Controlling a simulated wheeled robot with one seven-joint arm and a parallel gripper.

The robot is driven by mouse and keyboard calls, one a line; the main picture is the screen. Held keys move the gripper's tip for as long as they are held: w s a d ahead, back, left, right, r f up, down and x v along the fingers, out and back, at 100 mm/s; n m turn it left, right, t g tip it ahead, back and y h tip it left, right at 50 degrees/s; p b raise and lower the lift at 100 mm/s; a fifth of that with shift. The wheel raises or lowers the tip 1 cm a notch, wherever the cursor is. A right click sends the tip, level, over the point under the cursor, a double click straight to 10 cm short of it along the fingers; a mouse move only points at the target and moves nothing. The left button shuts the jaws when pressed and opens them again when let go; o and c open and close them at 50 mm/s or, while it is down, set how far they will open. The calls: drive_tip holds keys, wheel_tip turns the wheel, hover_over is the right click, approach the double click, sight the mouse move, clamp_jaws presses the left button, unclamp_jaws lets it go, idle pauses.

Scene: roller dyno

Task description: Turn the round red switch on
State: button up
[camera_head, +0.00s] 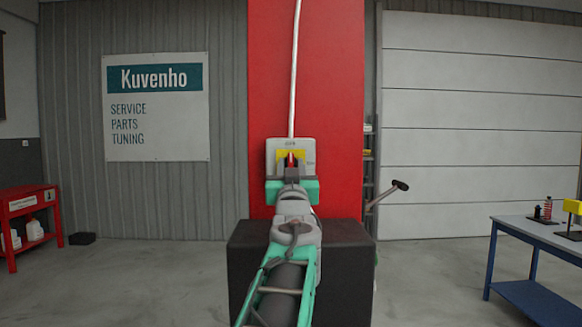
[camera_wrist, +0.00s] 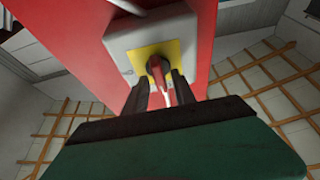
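The round red switch (camera_wrist: 157,72) sits on a yellow plate (camera_wrist: 140,58) on a grey box (camera_wrist: 120,40), which is fixed to a red pillar. In the head view the box (camera_head: 309,148) is straight ahead and the red switch (camera_head: 291,159) shows only in part behind my gripper (camera_head: 291,172). In the wrist view the two dark fingers of my gripper (camera_wrist: 160,88) are spread apart, one on each side of the switch's red grip. I see no clear contact; the fingers' very tips and the switch's lower part are partly hidden.
The red pillar (camera_head: 340,100) rises behind a dark block (camera_head: 345,270) at its foot. A white conduit (camera_head: 294,70) runs up from the box. A blue-legged table (camera_head: 540,229) stands at right, a red cart (camera_head: 28,200) at left.

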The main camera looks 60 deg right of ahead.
clamp_jaws()
drive_tip(key=shift+f+m+g+b, duration=0.15)
drive_tip(key=shift+m+g+b, duration=0.15)
drive_tip(key=shift+m+b, duration=0.3)
drive_tip(key=m+g+b, duration=0.2)
drive_tip(key=m, duration=0.2)
drive_tip(key=m+g+b, duration=0.2)
drive_tip(key=m, duration=0.3)
drive_tip(key=shift+w+g+h, duration=0.15)
drive_tip(key=shift+g+h, duration=0.25)
drive_tip(key=m, duration=0.2)
drive_tip(key=m+g, duration=0.1)
drive_tip(key=m, duration=0.1)
drive_tip(key=m+g+y, duration=0.1)
drive_tip(key=m, duration=0.2)
drive_tip(key=shift+r+b, duration=0.3)
drive_tip(key=m+g+y+p, duration=0.1)
drive_tip(key=m+y, duration=0.1)
drive_tip(key=m, duration=0.3)
drive_tip(key=shift+g+p, duration=0.3)
